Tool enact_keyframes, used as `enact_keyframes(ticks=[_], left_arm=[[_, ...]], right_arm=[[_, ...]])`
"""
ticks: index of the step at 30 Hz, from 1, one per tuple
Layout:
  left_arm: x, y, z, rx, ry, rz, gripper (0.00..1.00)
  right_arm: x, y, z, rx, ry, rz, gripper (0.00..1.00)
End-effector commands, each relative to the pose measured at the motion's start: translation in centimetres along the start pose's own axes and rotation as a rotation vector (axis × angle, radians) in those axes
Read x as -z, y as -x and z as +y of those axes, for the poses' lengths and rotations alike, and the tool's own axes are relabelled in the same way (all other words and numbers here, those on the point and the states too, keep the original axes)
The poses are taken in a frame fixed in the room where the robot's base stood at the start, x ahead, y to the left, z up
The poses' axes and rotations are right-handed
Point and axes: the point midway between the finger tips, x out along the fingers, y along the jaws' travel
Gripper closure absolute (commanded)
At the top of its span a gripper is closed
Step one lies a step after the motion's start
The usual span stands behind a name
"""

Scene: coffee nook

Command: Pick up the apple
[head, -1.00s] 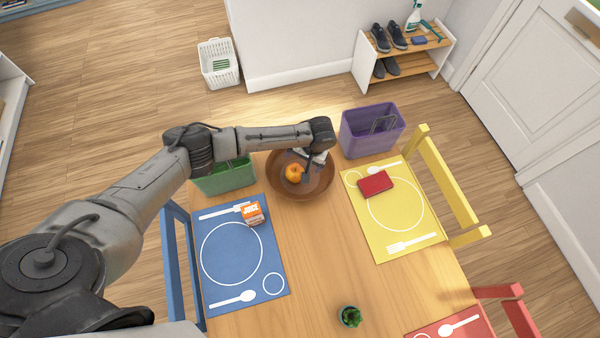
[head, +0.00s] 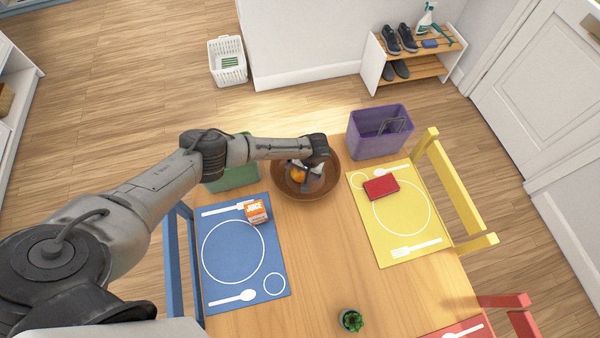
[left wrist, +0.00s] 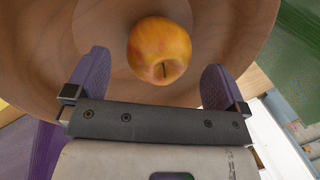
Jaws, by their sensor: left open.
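The orange-yellow apple (head: 299,175) lies in the brown wooden bowl (head: 283,190) at the far end of the table. In the left wrist view the apple (left wrist: 160,50) rests on the bowl's inner surface (left wrist: 235,30), with its stem toward the camera. My left gripper (left wrist: 157,75) is open over the bowl, its two purple fingers apart on either side of the apple's near part. The fingers do not appear to touch the apple. In the head view the left gripper (head: 306,180) partly covers the apple. My right gripper is not in view.
A green bin (head: 232,180) stands left of the bowl and a purple bin (head: 372,143) stands right of it. An orange juice box (head: 257,211) is on the blue mat (head: 215,280). A red box (head: 381,188) is on the yellow mat (head: 385,250). The table's middle is clear.

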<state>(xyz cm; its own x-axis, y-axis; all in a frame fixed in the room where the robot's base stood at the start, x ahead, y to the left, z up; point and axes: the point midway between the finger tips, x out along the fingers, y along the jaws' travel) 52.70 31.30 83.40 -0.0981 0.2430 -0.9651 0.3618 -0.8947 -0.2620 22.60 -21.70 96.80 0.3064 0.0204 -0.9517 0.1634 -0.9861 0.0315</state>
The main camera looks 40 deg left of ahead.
Motion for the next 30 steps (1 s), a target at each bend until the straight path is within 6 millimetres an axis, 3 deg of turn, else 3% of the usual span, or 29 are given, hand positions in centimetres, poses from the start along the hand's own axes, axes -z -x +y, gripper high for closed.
enact_keyframes(ticks=[3, 9, 19, 30], left_arm=[[0.0, -1.9, 0.1, 0.003, -0.001, 0.000, 0.00], [0.0, -3.7, 0.1, 0.002, 0.000, -0.001, 0.00], [0.0, -4.0, 0.1, 0.000, -0.001, 0.000, 0.01], [0.0, -4.0, 0.1, 0.001, -0.001, 0.000, 0.36]], right_arm=[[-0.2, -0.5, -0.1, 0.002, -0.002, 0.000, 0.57], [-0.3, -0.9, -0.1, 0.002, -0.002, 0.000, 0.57], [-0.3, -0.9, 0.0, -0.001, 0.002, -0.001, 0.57], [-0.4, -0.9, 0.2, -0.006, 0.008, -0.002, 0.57]])
